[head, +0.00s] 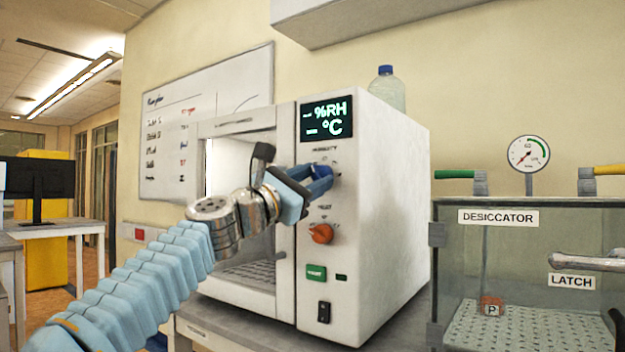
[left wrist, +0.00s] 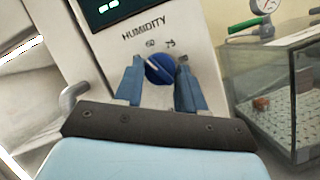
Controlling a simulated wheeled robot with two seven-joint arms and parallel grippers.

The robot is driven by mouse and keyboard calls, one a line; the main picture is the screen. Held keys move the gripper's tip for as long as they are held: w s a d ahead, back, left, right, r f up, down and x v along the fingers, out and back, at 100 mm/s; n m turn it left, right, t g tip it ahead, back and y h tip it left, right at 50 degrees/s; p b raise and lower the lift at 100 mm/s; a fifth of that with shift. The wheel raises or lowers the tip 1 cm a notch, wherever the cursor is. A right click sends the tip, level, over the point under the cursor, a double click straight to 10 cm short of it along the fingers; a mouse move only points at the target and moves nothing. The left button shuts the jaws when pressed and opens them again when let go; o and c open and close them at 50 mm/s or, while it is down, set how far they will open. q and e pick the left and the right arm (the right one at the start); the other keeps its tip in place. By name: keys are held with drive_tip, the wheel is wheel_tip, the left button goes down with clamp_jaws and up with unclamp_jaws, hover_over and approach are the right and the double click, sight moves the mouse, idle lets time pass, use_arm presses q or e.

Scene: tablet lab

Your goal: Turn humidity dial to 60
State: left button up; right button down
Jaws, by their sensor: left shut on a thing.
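The humidity dial (left wrist: 158,70) is a blue knob on the front panel of the white chamber (head: 385,190), under the label HUMIDITY. The marks 60 and 75 show above it in the left wrist view, with a light pointer line on the knob. My left gripper (left wrist: 157,78) is shut on the dial, one blue finger on each side. In the head view the left gripper (head: 322,180) reaches the panel from the left and hides most of the dial. A display (head: 327,117) above reads %RH and °C; its numbers are not legible. My right gripper is not in view.
An orange knob (head: 321,233), a green button (head: 316,272) and a black switch (head: 324,312) sit below the dial. A chamber handle (left wrist: 75,95) is close left of my gripper. A glass desiccator (head: 530,265) stands at right.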

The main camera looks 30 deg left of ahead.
use_arm(q)
drive_tip(key=m+g+h, duration=0.1)
drive_tip(key=m, duration=0.2)
drive_tip(key=m+h+p, duration=0.1)
drive_tip(key=m, duration=0.2)
drive_tip(key=shift+a+g+h, duration=0.1)
drive_tip(key=shift+g+h, duration=0.2)
drive_tip(key=shift+g, duration=0.1)
drive_tip(key=shift+m, duration=0.3)
drive_tip(key=o, duration=1)
drive_tip(key=shift+r, duration=0.1)
drive_tip(key=shift+o, duration=0.2)
drive_tip(key=shift+s+a+f, duration=0.15)
drive_tip(key=shift+s+f, duration=0.05)
drive_tip(key=shift+s, duration=0.05)
drive_tip(key=b+v, duration=0.4)
drive_tip(key=v, duration=0.9)
drive_tip(key=shift+b, duration=0.3)
